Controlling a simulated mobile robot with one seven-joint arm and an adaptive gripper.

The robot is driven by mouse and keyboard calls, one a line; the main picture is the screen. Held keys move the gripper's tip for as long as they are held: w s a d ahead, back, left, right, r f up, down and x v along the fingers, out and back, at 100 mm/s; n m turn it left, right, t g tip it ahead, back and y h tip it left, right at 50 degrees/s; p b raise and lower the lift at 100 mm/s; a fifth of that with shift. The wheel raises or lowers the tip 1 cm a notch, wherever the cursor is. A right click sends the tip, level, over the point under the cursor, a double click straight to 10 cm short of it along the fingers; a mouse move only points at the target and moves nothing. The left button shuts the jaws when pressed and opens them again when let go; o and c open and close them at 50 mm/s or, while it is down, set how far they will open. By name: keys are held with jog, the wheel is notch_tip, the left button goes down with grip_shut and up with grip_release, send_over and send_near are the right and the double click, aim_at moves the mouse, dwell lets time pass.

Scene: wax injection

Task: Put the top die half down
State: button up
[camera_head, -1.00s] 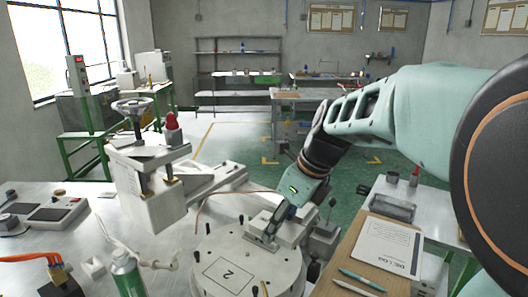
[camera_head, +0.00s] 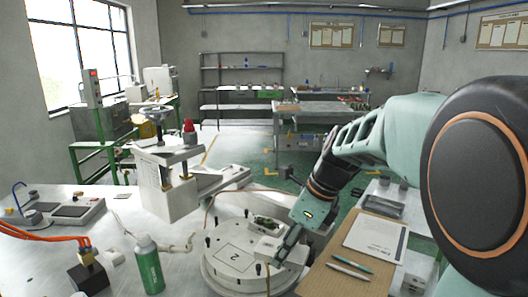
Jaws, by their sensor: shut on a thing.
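The top die half (camera_head: 267,249) is a small pale metal block. It is at the right side of the round white plate (camera_head: 222,278), close to the plate's "2" label. My gripper (camera_head: 281,252) comes down from the upper right and is shut on the block's right side. I cannot tell whether the block rests on the plate or hangs just above it. Another block with a dark, greenish hollowed top, which looks like the lower die half (camera_head: 262,224), sits behind it on the plate. The gripper's fingertips are partly hidden against the block.
Several dark pins stand up from the plate. A press with a handwheel (camera_head: 157,114) stands behind left. A green bottle (camera_head: 149,267) stands to the left. A wooden board with a paper sheet (camera_head: 376,241) and pens lies to the right.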

jog(key=s+d+f+n+g+h+p, duration=0.1)
jog(key=d+f+n+g+h, duration=0.1)
jog(key=f+n, duration=0.5)
jog(key=s+d+f+n+g+h+p, duration=0.1)
jog(key=d+f+n+g, duration=0.3)
jog(key=n, duration=1.1)
jog(key=shift+s+d+f+n+h+p, duration=0.25)
jog(key=shift+d+f+h+p, duration=0.4)
jog(key=shift+d+f, duration=1)
jog(key=shift+a+f, duration=0.25)
